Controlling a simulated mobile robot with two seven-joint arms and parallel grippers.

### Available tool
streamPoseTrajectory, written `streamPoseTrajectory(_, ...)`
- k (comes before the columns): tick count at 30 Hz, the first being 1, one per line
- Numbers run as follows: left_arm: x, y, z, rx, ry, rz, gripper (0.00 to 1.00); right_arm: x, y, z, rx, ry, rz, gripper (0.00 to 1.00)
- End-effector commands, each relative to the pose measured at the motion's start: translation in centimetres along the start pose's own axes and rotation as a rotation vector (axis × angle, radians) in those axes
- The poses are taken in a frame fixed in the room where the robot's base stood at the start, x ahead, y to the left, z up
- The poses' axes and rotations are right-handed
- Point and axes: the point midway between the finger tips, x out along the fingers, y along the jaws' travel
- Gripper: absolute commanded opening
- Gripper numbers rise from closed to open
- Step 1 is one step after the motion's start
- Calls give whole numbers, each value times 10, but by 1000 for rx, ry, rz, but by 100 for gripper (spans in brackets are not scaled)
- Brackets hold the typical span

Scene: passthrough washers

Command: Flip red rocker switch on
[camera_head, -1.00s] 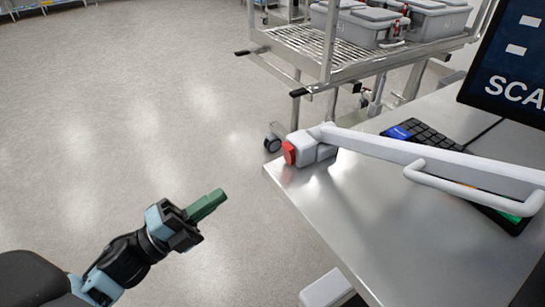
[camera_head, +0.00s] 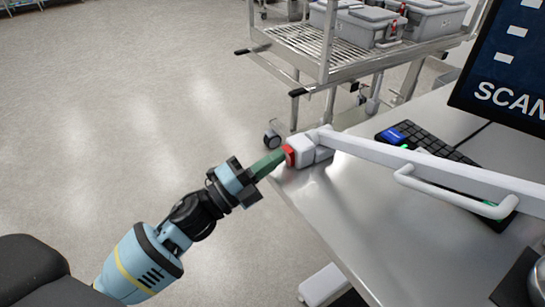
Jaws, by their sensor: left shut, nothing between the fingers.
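The red rocker switch (camera_head: 290,156) sits on the left end face of a light grey housing (camera_head: 306,150) at the table's far left corner. A pale arm with a handle runs right from this housing. My left gripper (camera_head: 280,157) is shut, with its green fingers together and nothing between them. Its fingertips are at the red switch and look to touch it or nearly so; the exact gap cannot be told. The fingers partly cover the switch, so its rocker position is hard to see. My right gripper is not in view.
The steel table (camera_head: 370,220) fills the right side, with a keyboard (camera_head: 430,145) and a monitor (camera_head: 505,75) on it. A wire cart (camera_head: 310,45) with grey lidded bins (camera_head: 350,22) stands behind. The floor at left is clear.

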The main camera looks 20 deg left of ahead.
Motion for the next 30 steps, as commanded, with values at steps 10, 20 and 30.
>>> streamPoseTrajectory(10, 3, 0, 0, 0, 0, 1, 0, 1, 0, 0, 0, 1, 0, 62)
streamPoseTrajectory(20, 8, -2, 0, -1, -1, 0, 0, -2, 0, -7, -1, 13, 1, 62)
streamPoseTrajectory(30, 6, -3, 5, -1, 1, 1, 0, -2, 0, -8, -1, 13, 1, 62)
